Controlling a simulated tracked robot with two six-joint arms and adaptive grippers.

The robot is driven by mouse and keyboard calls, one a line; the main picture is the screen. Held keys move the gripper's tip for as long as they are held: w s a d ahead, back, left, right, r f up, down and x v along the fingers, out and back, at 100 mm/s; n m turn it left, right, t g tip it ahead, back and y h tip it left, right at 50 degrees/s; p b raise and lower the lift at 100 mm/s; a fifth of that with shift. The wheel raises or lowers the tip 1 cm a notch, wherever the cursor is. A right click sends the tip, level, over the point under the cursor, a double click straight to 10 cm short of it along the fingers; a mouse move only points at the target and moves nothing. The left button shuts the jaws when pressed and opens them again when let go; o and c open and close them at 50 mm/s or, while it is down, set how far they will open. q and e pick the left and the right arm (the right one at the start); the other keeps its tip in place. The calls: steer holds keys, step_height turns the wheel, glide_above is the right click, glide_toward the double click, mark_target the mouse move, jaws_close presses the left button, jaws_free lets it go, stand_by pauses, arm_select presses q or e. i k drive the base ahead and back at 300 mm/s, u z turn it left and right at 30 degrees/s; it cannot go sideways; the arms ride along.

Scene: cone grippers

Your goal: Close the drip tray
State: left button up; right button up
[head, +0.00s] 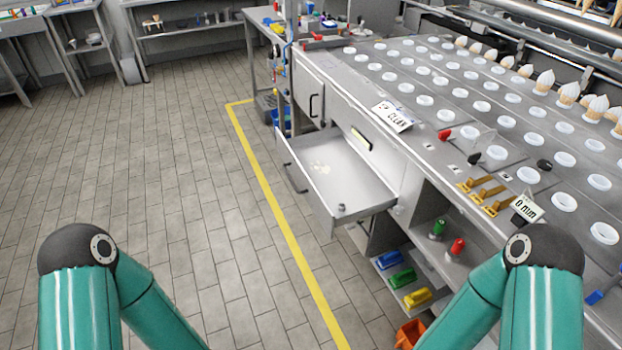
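The drip tray (338,182) is a shallow grey metal drawer standing pulled out from the front of the steel machine. A dark bar handle (294,180) is on its outer front face. A pale spot and a small grey object (341,208) lie inside it. My two teal arms come in at the lower left and lower right of the head view, both well apart from the tray. Both grippers are below the picture and cannot be seen.
The machine top (440,75) holds rows of white cups, cones at the right, and small levers. An open shelf (400,275) below holds coloured brushes and bottles. An orange bin (409,333) stands beneath. The tiled floor (170,180) left of the yellow line is clear.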

mark_target(342, 185)
steer(key=z, duration=0.05)
steer(key=k, duration=0.9)
steer(key=u, duration=0.2)
steer(key=i, duration=0.9)
steer(key=z, duration=0.15)
steer(key=k, duration=0.45)
steer(key=z, duration=0.2)
steer(key=i, duration=1.15)
steer(key=z, duration=0.15)
